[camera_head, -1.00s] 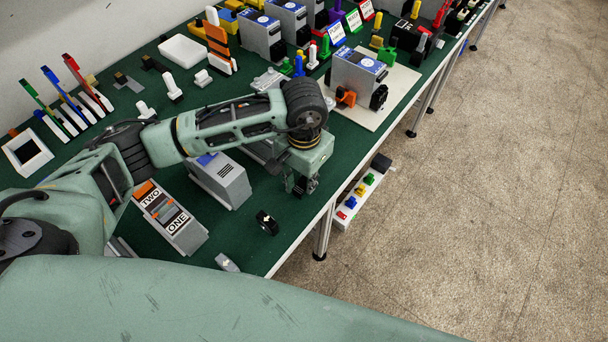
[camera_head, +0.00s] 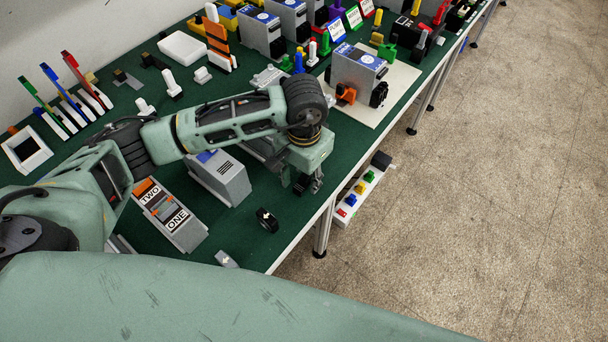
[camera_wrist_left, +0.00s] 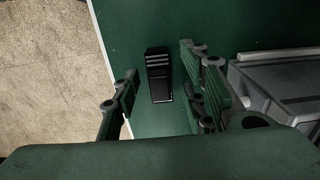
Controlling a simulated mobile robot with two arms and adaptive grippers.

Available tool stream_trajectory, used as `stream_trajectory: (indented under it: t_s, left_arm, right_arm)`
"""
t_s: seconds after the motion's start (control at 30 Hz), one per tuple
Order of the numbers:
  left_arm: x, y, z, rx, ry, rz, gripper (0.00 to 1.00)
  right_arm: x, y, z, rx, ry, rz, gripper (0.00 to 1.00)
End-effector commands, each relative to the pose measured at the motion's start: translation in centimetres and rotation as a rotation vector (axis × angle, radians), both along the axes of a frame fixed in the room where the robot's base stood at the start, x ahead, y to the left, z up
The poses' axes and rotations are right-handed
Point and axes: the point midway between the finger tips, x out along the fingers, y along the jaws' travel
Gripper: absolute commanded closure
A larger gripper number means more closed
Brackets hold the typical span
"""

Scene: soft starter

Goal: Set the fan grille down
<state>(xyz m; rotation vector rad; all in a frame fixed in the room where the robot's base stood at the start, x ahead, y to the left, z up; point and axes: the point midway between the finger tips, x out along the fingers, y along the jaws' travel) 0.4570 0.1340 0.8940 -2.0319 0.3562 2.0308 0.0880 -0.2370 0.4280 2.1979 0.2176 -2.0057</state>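The fan grille appears to be the small black ribbed block (camera_wrist_left: 158,75) on the green table top in the left wrist view. My right gripper is out of view.
A grey housing (camera_head: 228,180) stands left of my left gripper and shows at right in the left wrist view (camera_wrist_left: 285,85). The table edge (camera_head: 325,205) drops to the floor close by.

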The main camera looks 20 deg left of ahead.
Motion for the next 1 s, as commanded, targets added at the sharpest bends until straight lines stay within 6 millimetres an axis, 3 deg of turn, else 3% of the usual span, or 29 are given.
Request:
stream_trajectory:
  t_s: [0.17,0.4,0.6,1.0]
  left_arm:
    - [0.2,0.0,2.7,-0.001,-0.008,-0.002,0.60]
    - [0.2,0.0,8.0,-0.001,-0.007,0.000,0.60]
    - [0.1,0.0,11.1,0.000,-0.003,0.000,0.60]
    - [0.0,0.0,12.1,-0.001,0.000,0.000,0.60]
  right_arm:
    - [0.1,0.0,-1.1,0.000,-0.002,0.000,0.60]
    - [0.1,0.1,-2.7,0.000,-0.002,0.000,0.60]
    - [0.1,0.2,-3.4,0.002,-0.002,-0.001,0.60]
    - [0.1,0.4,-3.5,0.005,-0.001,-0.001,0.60]
